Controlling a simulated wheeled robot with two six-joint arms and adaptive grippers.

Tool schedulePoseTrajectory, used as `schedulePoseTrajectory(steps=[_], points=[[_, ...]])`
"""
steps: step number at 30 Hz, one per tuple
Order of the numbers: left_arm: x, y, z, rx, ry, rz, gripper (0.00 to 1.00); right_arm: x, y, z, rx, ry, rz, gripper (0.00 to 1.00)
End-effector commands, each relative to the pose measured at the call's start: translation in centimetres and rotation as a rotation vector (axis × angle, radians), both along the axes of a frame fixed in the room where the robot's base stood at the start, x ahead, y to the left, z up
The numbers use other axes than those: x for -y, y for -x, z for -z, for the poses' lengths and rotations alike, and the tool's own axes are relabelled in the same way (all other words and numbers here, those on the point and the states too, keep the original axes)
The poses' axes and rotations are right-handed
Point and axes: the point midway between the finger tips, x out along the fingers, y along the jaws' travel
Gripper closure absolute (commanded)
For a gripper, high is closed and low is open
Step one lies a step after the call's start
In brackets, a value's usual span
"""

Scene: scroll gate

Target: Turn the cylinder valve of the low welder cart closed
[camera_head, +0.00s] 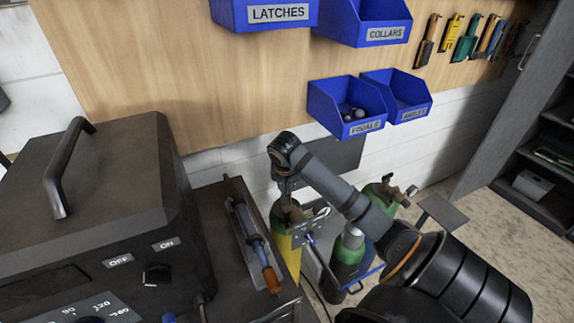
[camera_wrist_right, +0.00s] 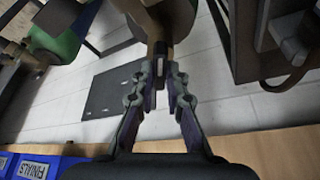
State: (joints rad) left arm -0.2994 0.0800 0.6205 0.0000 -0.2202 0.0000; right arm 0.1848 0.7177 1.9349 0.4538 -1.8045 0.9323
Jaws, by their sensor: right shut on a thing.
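A yellow cylinder (camera_head: 285,250) with a green shoulder stands just right of the dark bench in the head view. Its brass valve (camera_head: 290,213) is at the top, partly hidden by my right gripper (camera_head: 288,192), which reaches down onto it from above. In the right wrist view, my right gripper (camera_wrist_right: 161,75) has its fingers closed around the end of the brass-coloured valve (camera_wrist_right: 155,42). The exact turn of the valve cannot be told. My left gripper is out of view.
A grey welder (camera_head: 100,210) with a black handle fills the left. Other green-topped cylinders (camera_head: 348,245) stand right of the yellow one, under my right arm. Blue bins (camera_head: 345,105) hang on the wooden wall board behind. A dark shelf (camera_head: 545,165) stands at the right.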

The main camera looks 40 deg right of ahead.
Motion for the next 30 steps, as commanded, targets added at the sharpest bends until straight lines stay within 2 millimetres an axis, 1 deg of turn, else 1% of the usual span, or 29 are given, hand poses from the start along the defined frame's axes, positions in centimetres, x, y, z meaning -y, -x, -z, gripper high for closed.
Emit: schedulePoseTrajectory(steps=[1, 15, 21, 30], points=[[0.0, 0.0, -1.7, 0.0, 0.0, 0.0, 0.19, -0.2, -0.1, -0.8, -0.001, -0.007, 0.044, 1.0], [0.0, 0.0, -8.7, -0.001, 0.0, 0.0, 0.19, -0.3, -0.3, -0.7, -0.002, -0.002, 0.49, 1.0], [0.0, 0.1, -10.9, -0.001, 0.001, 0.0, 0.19, -0.2, -0.4, -0.6, -0.003, 0.001, 0.678, 1.0], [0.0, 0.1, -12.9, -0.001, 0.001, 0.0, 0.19, -0.1, -0.6, -0.3, -0.002, 0.003, 0.915, 1.0]])
